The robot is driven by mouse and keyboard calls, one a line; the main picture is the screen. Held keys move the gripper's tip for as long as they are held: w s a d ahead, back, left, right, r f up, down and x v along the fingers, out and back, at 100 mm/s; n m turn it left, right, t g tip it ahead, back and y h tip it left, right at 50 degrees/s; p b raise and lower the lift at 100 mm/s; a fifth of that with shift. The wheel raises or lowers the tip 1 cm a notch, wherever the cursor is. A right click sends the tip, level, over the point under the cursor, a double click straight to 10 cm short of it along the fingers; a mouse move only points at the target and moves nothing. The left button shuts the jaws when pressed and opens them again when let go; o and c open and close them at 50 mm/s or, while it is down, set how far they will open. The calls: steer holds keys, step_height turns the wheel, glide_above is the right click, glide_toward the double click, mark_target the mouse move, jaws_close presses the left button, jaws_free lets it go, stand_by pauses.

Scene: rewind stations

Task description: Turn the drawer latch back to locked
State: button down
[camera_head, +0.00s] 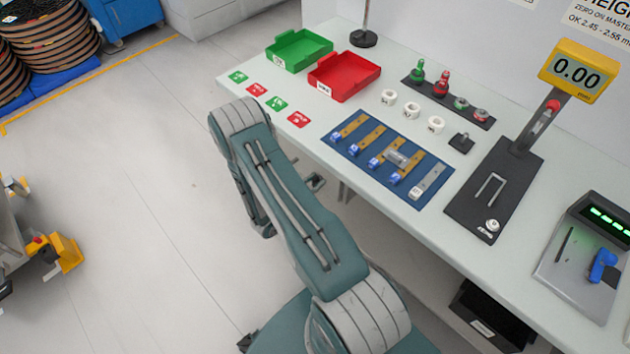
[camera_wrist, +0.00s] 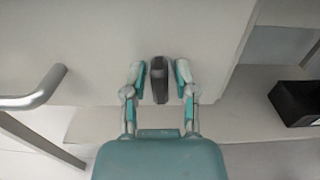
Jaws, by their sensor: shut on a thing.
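In the wrist view the drawer latch (camera_wrist: 160,80) is a small dark grey knob on a pale front panel (camera_wrist: 100,35). It is longer than wide and stands upright in the picture. My gripper (camera_wrist: 161,78) has one finger on each side of the latch and is shut on it. The head view shows my arm reaching toward the bench's front edge, but the latch and my fingertips cannot be made out there.
A bent metal bar handle (camera_wrist: 38,97) lies left of my gripper. A black bin (camera_wrist: 294,103) stands to the right. In the head view the bench top (camera_head: 400,235) holds a green tray (camera_head: 299,50), a red tray (camera_head: 344,76) and a blue mat (camera_head: 357,158).

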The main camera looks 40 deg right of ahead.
steer(key=shift+w, duration=0.1)
steer(key=n, duration=0.5)
steer(key=shift+w, duration=0.15)
steer(key=n, duration=0.4)
steer(key=shift+w+n, duration=0.1)
steer(key=shift+n, duration=0.3)
steer(key=n, duration=0.4)
steer(key=shift+f, duration=0.15)
steer(key=shift+f+n, duration=0.15)
steer(key=shift+n, duration=1.85)
steer(key=c, duration=0.6)
jaws_free()
steer(key=shift+c, duration=0.2)
